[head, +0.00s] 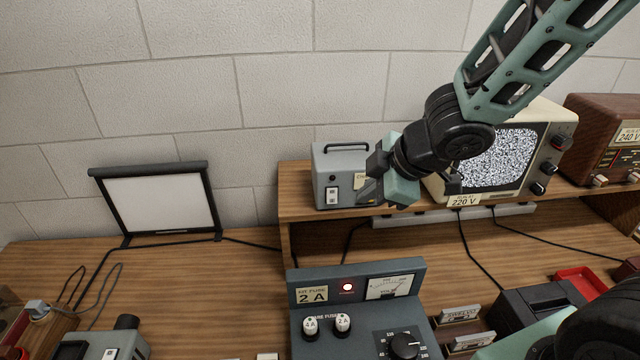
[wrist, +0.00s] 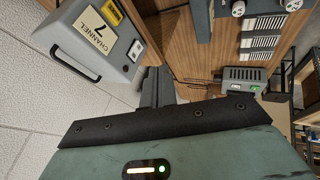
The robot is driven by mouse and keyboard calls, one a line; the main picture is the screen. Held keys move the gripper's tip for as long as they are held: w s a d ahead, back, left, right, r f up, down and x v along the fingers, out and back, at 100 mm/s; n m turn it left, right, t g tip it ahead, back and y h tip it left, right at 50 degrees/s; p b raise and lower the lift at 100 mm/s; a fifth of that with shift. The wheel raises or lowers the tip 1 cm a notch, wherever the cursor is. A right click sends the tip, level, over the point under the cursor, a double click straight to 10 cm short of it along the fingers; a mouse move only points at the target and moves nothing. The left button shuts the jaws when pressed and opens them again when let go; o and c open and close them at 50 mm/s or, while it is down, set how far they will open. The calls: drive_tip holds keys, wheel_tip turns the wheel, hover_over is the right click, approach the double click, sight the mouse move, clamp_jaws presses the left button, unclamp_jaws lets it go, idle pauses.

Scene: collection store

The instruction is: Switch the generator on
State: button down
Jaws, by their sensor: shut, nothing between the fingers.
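A grey metal box with a black top handle, which looks like the generator (head: 325,163), stands on the raised wooden shelf. Its front has a white rocker switch (head: 332,196) at the lower left; I cannot tell its position. A label on it reads CHANNEL 7 in the wrist view (wrist: 128,72). My gripper (head: 369,191) is shut and empty at the right part of the box's front and hides some of it. In the wrist view the closed fingers (wrist: 155,78) are beside the box; I cannot tell whether they touch it.
A television (head: 497,160) with static on its screen stands right of the box, tagged 220 V. A brown radio (head: 600,125) is farther right. A grey supply panel (head: 300,275) with a lit red lamp stands in front. A white screen (head: 160,204) stands left. Cables cross the bench.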

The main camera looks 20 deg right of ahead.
sight(338, 199)
drive_tip(key=shift+w+a, duration=0.1)
idle(0.3)
drive_tip(key=b+x, duration=0.1)
drive_tip(key=x, duration=0.2)
drive_tip(key=w+b+x, duration=0.1)
drive_tip(key=b+x, duration=0.1)
drive_tip(key=x, duration=0.2)
drive_tip(key=w+d+r+b+x, duration=0.1)
drive_tip(key=x, duration=0.3)
drive_tip(key=shift+w+f, duration=0.1)
drive_tip(key=shift+w, duration=0.1)
drive_tip(key=shift+w+f, duration=0.2)
drive_tip(key=shift+w, duration=0.25)
drive_tip(key=shift+w+d, duration=0.1)
drive_tip(key=shift+w+f, duration=0.1)
drive_tip(key=shift+w, duration=0.05)
